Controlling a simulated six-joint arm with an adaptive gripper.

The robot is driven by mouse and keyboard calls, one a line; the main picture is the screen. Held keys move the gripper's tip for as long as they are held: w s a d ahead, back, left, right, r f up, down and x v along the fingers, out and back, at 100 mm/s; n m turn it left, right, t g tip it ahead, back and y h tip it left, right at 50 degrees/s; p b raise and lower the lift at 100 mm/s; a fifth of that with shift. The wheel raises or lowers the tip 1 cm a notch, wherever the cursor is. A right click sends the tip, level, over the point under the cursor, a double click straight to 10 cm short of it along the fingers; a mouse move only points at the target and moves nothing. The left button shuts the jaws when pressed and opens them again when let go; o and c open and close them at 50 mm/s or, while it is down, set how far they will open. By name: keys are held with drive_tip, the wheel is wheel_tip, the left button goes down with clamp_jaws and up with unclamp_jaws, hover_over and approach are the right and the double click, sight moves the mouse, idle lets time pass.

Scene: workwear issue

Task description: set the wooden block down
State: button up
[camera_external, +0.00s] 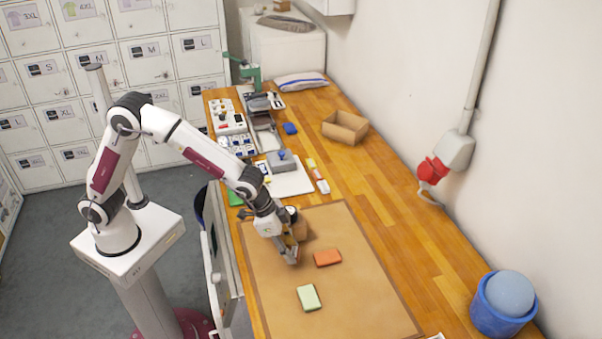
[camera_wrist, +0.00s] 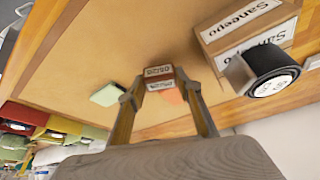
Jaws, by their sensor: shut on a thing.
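My gripper (camera_wrist: 160,92) is shut on a small reddish-brown block with white printed labels, the wooden block (camera_wrist: 158,72), held between its fingertips. In the external view my gripper (camera_external: 290,256) points down over the tan mat (camera_external: 270,300), near its far left part; the block is mostly hidden there by the fingers. I cannot tell whether the block touches the mat. An orange block (camera_external: 327,257) lies on the mat just right of my gripper and shows partly between the fingers in the wrist view (camera_wrist: 173,97). A pale green block (camera_external: 309,297) lies nearer the front.
A labelled cardboard box (camera_wrist: 245,30) with a black tape roll (camera_wrist: 262,72) stands close beside my gripper. A white board with a grey item (camera_external: 282,161), an open carton (camera_external: 345,127) and a blue bin (camera_external: 502,305) are farther off. The mat's right side is clear.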

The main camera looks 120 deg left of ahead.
drive_tip(key=shift+f, duration=1.05)
drive_tip(key=shift+f, duration=0.1)
drive_tip(key=o, duration=0.9)
drive_tip(key=v, duration=1.2)
